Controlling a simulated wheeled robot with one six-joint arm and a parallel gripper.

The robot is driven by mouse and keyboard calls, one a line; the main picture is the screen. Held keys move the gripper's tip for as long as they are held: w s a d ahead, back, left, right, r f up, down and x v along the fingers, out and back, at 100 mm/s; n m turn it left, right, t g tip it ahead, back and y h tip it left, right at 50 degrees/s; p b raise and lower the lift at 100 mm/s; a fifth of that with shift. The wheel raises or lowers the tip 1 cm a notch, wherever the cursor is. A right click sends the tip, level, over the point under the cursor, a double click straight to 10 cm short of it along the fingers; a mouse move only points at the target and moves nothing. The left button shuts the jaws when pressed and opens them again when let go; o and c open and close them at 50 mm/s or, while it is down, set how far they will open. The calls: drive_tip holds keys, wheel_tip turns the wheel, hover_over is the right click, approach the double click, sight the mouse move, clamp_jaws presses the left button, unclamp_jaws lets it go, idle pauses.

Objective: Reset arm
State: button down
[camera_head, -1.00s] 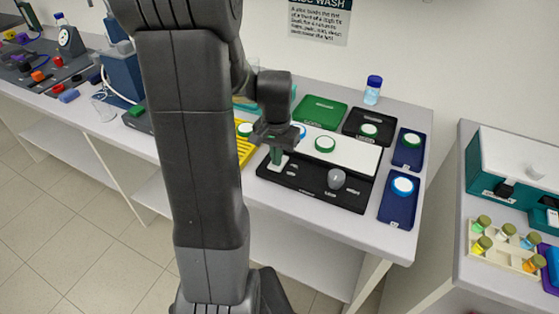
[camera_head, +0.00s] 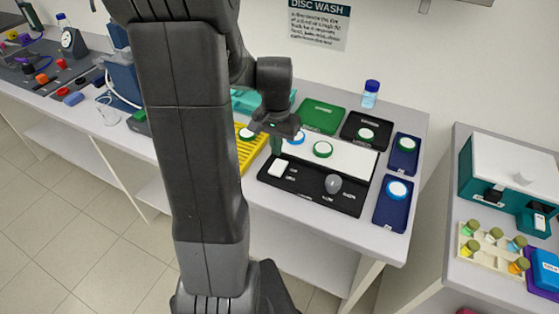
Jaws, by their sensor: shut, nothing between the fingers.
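My gripper (camera_head: 276,146) is at the end of my arm, above the left part of a black and white panel (camera_head: 310,194). Its fingers point down and are shut with nothing between them. They are apart from the white block (camera_head: 281,167) on the panel's black front part. A grey rounded knob (camera_head: 333,184) stands on the panel's right side. My arm hides part of the bench to the left.
Green-rimmed (camera_head: 322,149) and blue-rimmed (camera_head: 397,189) discs lie on the panel and a dark blue tray (camera_head: 391,218). A green tray (camera_head: 321,117), a black tray (camera_head: 355,124), a yellow rack (camera_head: 250,157) and a bottle (camera_head: 370,94) stand nearby. A vial rack (camera_head: 467,251) is on the right bench.

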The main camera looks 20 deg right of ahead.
sight(277, 169)
drive_tip(key=shift+r, duration=0.2)
wheel_tip(277, 169, down, 7)
drive_tip(key=b, duration=0.5)
drive_tip(key=shift+b, duration=0.3)
drive_tip(key=shift+r, duration=0.1)
wheel_tip(277, 169, up, 9)
drive_tip(key=p, duration=0.7)
idle(1.3)
